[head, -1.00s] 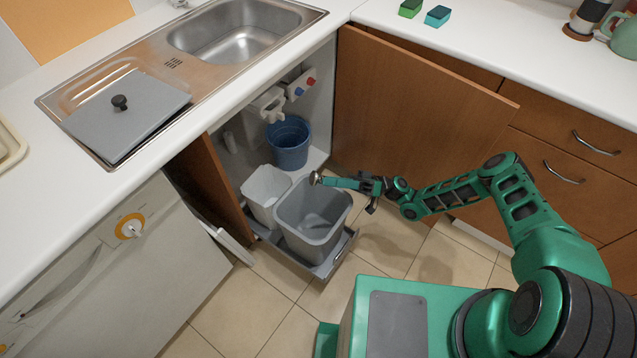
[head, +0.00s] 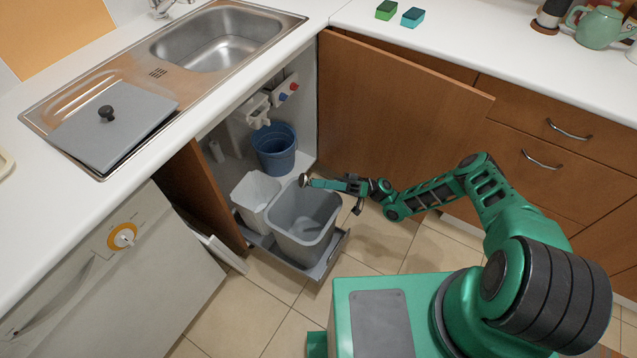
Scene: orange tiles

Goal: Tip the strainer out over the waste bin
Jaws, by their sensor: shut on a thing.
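The strainer (head: 304,180) is a small metallic round piece at the tip of my gripper (head: 314,183). My gripper is shut on it, with the fingers pointing left. The strainer appears above the far part of the large grey waste bin (head: 308,240). It looks turned on its side, but it is too small to tell its exact tilt or whether anything is in it. The grey bin stands open on a pull-out tray in the sink cabinet, and a darker patch shows inside it.
A smaller white bin (head: 257,191) stands left of the grey bin. A blue bucket (head: 273,150) is behind, inside the cabinet. The open wooden door (head: 390,110) stands behind my arm. A second cabinet door (head: 195,195) is at left. Tiled floor lies in front.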

